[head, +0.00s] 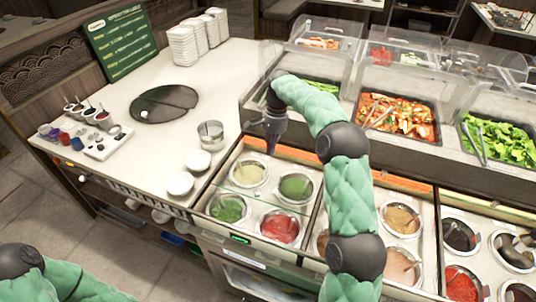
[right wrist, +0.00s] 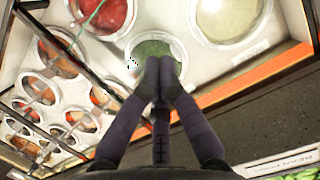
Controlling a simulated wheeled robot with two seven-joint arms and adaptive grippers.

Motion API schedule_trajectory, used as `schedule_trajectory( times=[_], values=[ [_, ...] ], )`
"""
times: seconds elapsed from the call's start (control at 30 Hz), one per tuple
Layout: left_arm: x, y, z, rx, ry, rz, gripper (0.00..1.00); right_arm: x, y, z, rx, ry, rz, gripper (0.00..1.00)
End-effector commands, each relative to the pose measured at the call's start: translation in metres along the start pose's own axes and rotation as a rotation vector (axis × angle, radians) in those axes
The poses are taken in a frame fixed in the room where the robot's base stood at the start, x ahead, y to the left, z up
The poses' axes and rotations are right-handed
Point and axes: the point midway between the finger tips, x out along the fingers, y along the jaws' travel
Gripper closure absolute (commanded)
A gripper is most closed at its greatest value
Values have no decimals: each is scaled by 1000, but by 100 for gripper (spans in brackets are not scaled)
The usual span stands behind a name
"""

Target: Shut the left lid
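The left sauce section (head: 252,208) holds several round wells of pale, green and red sauce. They look uncovered; an orange strip (head: 290,153) runs along its back edge. I cannot clearly pick out the left lid itself. My right gripper (head: 270,152) points down at the back of this section. Its dark fingers are together with nothing visible between them. In the right wrist view the fingertips (right wrist: 162,75) overlap a green sauce well (right wrist: 152,48), hiding part of it; contact cannot be told. My left arm shows at the lower left, its gripper out of view.
Clear covers (head: 400,63) stand over food trays behind the wells. More sauce wells lie to the right, partly behind my right arm. White bowls (head: 180,183), a metal cup (head: 210,135) and a dark round plate (head: 164,104) are on the left counter.

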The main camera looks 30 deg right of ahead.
Motion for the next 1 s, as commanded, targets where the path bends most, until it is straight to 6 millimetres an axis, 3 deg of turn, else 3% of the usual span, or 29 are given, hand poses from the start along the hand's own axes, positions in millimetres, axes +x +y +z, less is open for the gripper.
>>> schedule_trajectory(
  times=[0.47, 0.7, 1.0],
  values=[
    [29, -10, -1, 0, 0, 0, 49, 90, 1, 0, -1, -1, 2, 100],
    [39, -14, -2, 0, 0, 0, 49, 105, 0, 26, -1, 0, 1, 100],
    [40, -14, -2, 0, 1, 0, 49, 109, 0, 34, 0, 0, 0, 100]
  ],
)
